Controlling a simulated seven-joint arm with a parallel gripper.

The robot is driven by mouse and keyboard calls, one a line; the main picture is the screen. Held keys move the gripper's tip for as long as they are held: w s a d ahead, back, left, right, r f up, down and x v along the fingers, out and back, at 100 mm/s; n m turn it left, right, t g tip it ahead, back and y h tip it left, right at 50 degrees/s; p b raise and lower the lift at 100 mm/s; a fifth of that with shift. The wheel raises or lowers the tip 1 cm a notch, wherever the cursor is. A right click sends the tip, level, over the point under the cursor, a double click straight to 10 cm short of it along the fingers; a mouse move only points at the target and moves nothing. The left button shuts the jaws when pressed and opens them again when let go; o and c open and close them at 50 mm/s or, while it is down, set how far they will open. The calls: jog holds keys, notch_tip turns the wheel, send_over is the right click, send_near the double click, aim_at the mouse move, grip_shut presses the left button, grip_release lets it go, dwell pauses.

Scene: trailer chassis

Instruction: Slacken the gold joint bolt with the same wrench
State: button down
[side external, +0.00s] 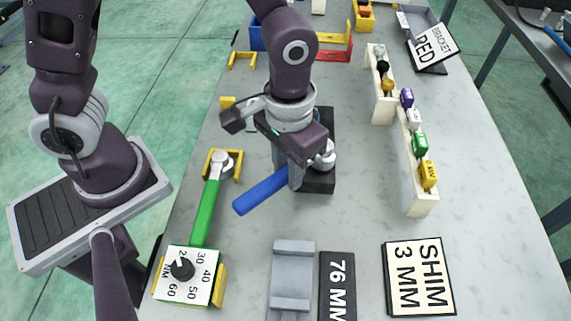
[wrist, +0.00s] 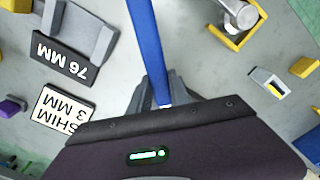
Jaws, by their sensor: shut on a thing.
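My gripper (side external: 296,178) is shut on the blue-handled wrench (side external: 260,191), above a black block (side external: 321,184) in the middle of the table. The blue handle sticks out to the lower left. A silver round part (side external: 325,158) shows just right of the gripper over the block; I cannot tell whether it is the wrench's head. In the wrist view the blue handle (wrist: 147,40) runs from the top edge down to my gripper (wrist: 165,98). The gold joint bolt cannot be made out; the gripper and wrist hide much of the block.
A green-handled wrench (side external: 206,207) lies at left, its head in a yellow bracket (side external: 238,168), near a dial plate (side external: 187,275). A grey cradle (side external: 291,278), 76 MM plate (side external: 337,287) and SHIM plate (side external: 418,277) lie in front. Cream racks (side external: 420,203) with coloured pieces stand right.

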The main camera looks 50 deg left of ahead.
jog(key=shift+d+n, duration=0.35)
jog(key=shift+n, duration=0.05)
jog(key=shift+w+d+n, duration=0.15)
jog(key=shift+d+n, duration=0.55)
jog(key=shift+n, duration=0.2)
jog(key=shift+w+d+n, duration=0.25)
jog(key=shift+d+n, duration=0.4)
jog(key=shift+n, duration=0.25)
jog(key=shift+s+a+r+m, duration=0.1)
jog(key=shift+a+r+m, duration=0.1)
jog(key=shift+m, duration=0.1)
jog(key=shift+r, duration=2.85)
